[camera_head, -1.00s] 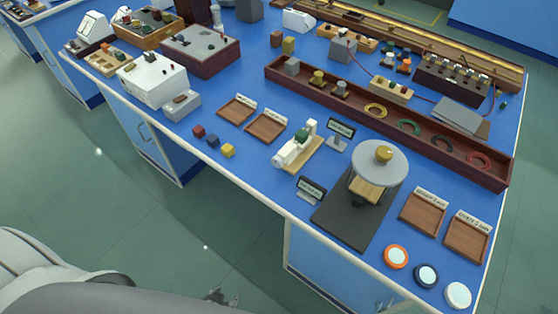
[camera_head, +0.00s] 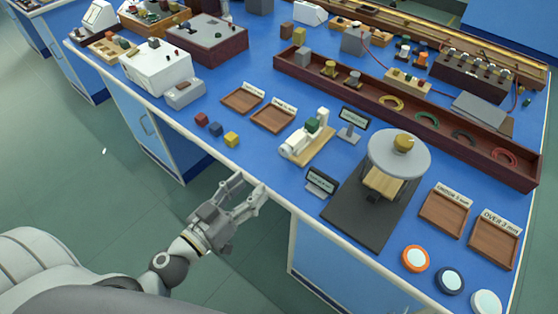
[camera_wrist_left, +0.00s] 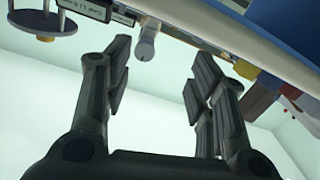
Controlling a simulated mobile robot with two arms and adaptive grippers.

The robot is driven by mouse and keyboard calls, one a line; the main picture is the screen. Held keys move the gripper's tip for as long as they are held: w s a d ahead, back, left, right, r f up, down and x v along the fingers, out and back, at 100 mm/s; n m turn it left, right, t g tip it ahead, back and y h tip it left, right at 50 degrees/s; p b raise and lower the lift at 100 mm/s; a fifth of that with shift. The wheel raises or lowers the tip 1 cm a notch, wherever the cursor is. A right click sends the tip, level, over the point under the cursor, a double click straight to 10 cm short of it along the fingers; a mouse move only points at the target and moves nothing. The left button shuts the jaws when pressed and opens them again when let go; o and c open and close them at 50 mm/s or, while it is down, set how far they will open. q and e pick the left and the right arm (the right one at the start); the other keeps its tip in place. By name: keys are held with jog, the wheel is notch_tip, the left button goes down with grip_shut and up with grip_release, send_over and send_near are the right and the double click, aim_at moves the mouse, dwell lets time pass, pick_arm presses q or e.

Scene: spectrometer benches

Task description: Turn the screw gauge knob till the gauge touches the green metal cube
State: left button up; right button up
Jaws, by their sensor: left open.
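The screw gauge (camera_head: 298,147) is a white device on a wooden base near the table's front edge. The green metal cube (camera_head: 312,125) sits at its far end; I cannot tell whether the gauge touches it. The gauge's pale round knob (camera_wrist_left: 146,48) shows in the left wrist view, beyond the gap between my fingers. My left gripper (camera_head: 250,187) is open and empty, at the front table edge, short of the gauge and to its left. Its two dark fingers stand apart in the left wrist view (camera_wrist_left: 155,75). My right gripper is out of view.
Red (camera_head: 201,119), blue (camera_head: 216,129) and yellow (camera_head: 232,139) cubes lie left of the gauge. A small display (camera_head: 321,183) stands right of it, another (camera_head: 352,122) behind. A round-topped stand (camera_head: 399,156) is further right. Wooden trays (camera_head: 273,118) lie behind.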

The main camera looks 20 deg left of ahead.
aim_at(283, 153)
pick_arm(q)
jog(key=shift+h, duration=0.4)
jog(key=w+d+r+p, duration=0.1)
jog(key=w, duration=0.2)
jog(key=w+d+r+p, duration=0.1)
jog(key=w, duration=0.2)
jog(key=w+d+r+p, duration=0.1)
jog(key=w+d, duration=0.1)
jog(key=shift+w, duration=0.4)
jog(key=shift+w+d+f, duration=0.1)
jog(key=shift+w+d, duration=0.1)
jog(key=shift+w, duration=0.25)
jog(key=shift+c, duration=0.2)
jog(key=c, duration=1)
